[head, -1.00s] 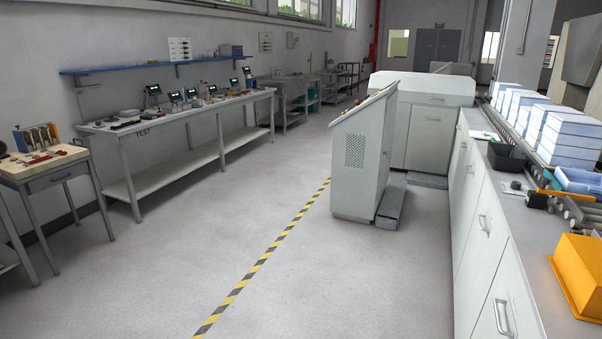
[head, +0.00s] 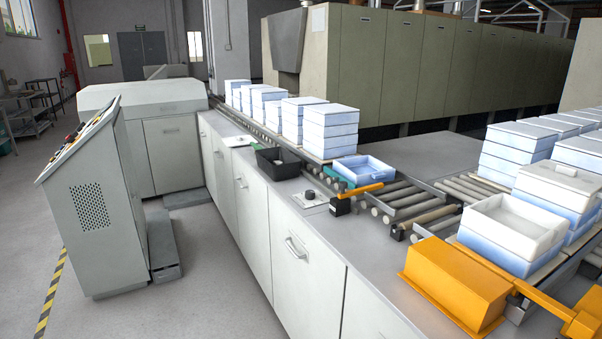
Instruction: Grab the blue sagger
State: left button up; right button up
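A single open blue sagger (head: 362,169), a shallow tray, sits at the near end of the far roller line, right of the stacked saggers. It looks empty. An orange bar (head: 360,189) lies just in front of it. Stacks of white and pale blue saggers (head: 330,134) stand behind and to its left on the conveyor. More stacks stand at the right, the nearest topped by an open whitish sagger (head: 510,224). Neither of my grippers shows in the head view.
A grey cabinet counter (head: 300,237) runs along the near side of the rollers. A black bin (head: 278,163) and an orange box (head: 452,285) sit on it. A control console (head: 95,205) stands at the left.

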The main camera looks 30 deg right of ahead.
aim_at(366, 171)
jog(key=i+z, duration=0.25)
jog(key=z, duration=0.2)
jog(key=i+j+z, duration=0.15)
jog(key=z, duration=0.3)
jog(key=i+j+z, duration=0.2)
jog(key=z, duration=0.3)
jog(key=i+j+z, duration=0.3)
jog(key=z, duration=0.15)
